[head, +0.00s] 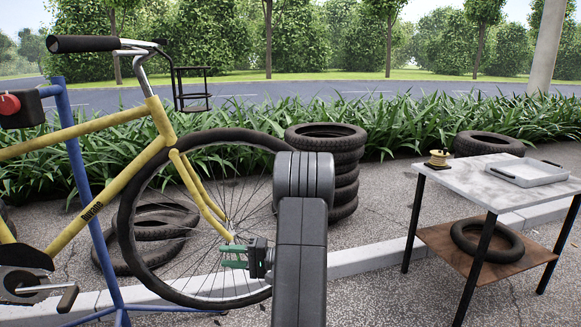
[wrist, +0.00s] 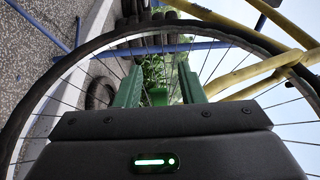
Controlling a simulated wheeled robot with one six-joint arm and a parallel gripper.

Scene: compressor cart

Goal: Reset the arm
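My gripper (head: 233,256) is in front of the bicycle's front wheel (head: 129,222), near the hub and the lower fork end in the head view. Its two green fingers point left there. In the wrist view my gripper (wrist: 160,70) shows its fingers standing apart, with spokes and plants seen past them. I see nothing clearly held between them; a small green patch low in the gap is hard to make out. My arm rises in the middle of the head view and hides part of the wheel's right side. Whether the fingers touch any spokes cannot be told.
The yellow bicycle (head: 110,124) hangs on a blue stand (head: 84,180) at left. A tyre stack (head: 345,172) stands behind my arm. Pavement between arm and table is open, crossed by a kerb (head: 375,254).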

